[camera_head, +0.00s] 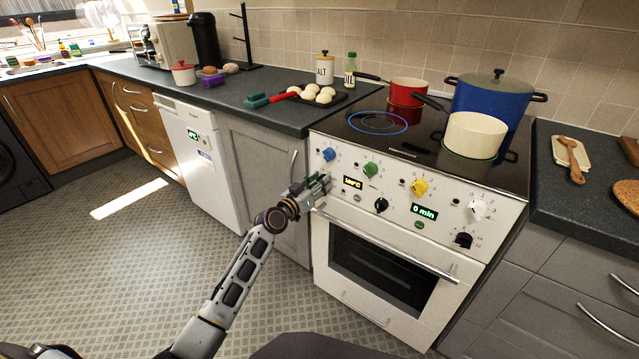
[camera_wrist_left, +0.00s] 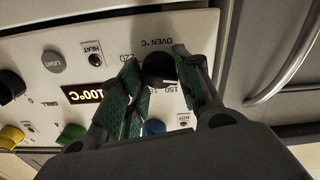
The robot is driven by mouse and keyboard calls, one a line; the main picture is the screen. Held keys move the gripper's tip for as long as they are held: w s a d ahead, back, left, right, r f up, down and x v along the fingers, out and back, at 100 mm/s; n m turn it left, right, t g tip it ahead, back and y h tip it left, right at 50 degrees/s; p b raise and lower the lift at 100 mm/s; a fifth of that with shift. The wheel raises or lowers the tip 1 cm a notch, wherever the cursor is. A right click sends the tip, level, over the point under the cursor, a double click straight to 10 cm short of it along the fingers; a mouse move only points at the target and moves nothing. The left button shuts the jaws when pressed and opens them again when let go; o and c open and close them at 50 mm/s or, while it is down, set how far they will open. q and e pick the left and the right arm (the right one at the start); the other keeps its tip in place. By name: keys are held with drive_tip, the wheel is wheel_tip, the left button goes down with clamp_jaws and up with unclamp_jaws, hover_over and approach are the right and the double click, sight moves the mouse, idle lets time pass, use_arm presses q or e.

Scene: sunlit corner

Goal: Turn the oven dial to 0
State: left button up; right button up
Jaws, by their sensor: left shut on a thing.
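The oven (camera_head: 405,235) has a white front panel with several dials. My left gripper (camera_head: 322,186) is at the panel's left end, below the blue dial (camera_head: 329,154). In the left wrist view, my left gripper (camera_wrist_left: 158,75) has its two green-padded fingers on either side of the black oven dial (camera_wrist_left: 158,68), shut on it. The words "OVEN °C" show beside that dial. The head view hides the dial behind the gripper. The small display (camera_head: 353,183) appears to read 100°C. The dial's pointer cannot be made out. My right gripper is not in view.
Green (camera_head: 370,170), yellow (camera_head: 419,187) and white (camera_head: 477,210) dials line the panel. A black knob (camera_head: 381,205) sits right of the display. Pots, including a cream one (camera_head: 474,135), stand on the hob. The floor (camera_head: 130,260) in front is clear.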

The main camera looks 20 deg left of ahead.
use_arm(q)
drive_tip(key=n+p, duration=0.1)
drive_tip(key=n, duration=0.5)
drive_tip(key=shift+a, duration=0.15)
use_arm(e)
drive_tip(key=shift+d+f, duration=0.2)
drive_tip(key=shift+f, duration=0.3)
use_arm(q)
drive_tip(key=shift+n, duration=0.4)
drive_tip(key=o, duration=1)
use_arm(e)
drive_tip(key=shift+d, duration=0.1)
use_arm(q)
drive_tip(key=shift+v, duration=5.9)
